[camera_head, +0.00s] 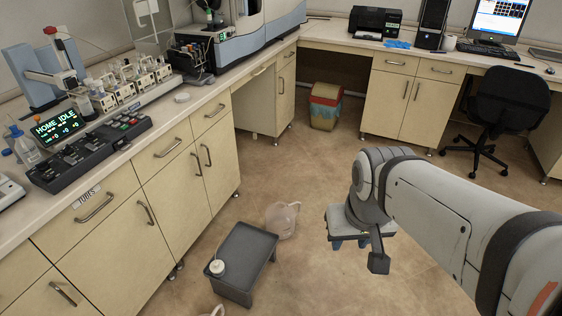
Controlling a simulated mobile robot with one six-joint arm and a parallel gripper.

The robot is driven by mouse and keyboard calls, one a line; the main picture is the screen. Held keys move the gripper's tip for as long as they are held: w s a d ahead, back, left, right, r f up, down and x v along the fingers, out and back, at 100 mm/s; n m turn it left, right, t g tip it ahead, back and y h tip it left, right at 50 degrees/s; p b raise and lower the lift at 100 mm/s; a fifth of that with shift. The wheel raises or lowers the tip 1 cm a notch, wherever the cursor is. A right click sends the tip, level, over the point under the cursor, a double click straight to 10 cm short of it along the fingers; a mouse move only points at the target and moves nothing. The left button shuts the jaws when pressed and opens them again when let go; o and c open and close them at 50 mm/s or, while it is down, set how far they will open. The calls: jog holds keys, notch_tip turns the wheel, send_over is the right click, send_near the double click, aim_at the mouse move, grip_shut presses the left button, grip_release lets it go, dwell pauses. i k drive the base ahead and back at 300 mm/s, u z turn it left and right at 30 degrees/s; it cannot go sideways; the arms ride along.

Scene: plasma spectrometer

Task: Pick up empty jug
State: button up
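A translucent, pale jug (284,221) stands on the floor, just behind a low grey stool-like stand (248,252). I cannot tell whether it is empty. A second pale thing with a loop like a handle (218,311) is cut off by the bottom edge. My gripper (350,243) is over the floor, to the right of the jug and apart from it. It points down and away, its fingers are mostly hidden under its body, and nothing shows in it.
A small white round container (217,267) sits on the stand's near left part. Cabinets under the left bench (165,180) border the floor on the left. A bin (325,106) and black office chair (505,105) stand farther back. The middle floor is clear.

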aim_at(280, 216)
jog(key=z, duration=0.5)
jog(key=i, duration=1.75)
jog(key=z, duration=0.25)
